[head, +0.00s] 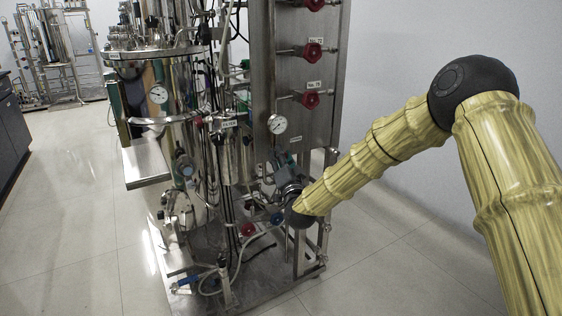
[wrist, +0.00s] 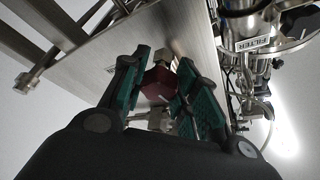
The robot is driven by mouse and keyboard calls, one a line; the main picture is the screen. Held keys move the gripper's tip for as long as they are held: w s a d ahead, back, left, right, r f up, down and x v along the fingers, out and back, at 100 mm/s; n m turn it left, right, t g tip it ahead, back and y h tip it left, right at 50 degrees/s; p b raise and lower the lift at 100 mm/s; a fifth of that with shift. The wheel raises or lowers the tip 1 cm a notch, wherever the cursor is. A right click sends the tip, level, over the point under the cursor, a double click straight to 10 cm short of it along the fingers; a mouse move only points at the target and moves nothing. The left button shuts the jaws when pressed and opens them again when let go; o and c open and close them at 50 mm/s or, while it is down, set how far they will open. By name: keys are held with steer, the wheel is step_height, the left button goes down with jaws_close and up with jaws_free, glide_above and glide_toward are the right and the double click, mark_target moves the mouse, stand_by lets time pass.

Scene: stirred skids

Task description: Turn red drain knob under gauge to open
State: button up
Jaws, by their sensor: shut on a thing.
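The red drain knob (wrist: 157,84) shows in the wrist view between the two green-padded fingers of my gripper (wrist: 160,92). The fingers are shut on it, one on each side. Its stem runs into bright metal fittings at the steel panel. In the head view my gripper (head: 284,166) is at the lower edge of the panel, just below the round white gauge (head: 277,124). The knob is hidden there behind the gripper and wrist. I cannot tell its turn angle.
More red knobs (head: 312,51) sit higher on the steel panel (head: 290,70). A blue handle (head: 277,218) and a red one (head: 248,229) are low on the skid. A shiny tank (head: 160,100) stands left. In the wrist view a labelled filter housing (wrist: 250,45) is close at right.

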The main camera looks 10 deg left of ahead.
steer(key=shift+f+n+y+b, duration=0.1)
steer(key=shift+n+y+b, duration=0.45)
steer(key=shift+n, duration=0.85)
steer(key=o, duration=1)
steer(key=v, duration=1.2)
steer(key=shift+w+d, duration=0.1)
steer(key=shift+d, duration=0.05)
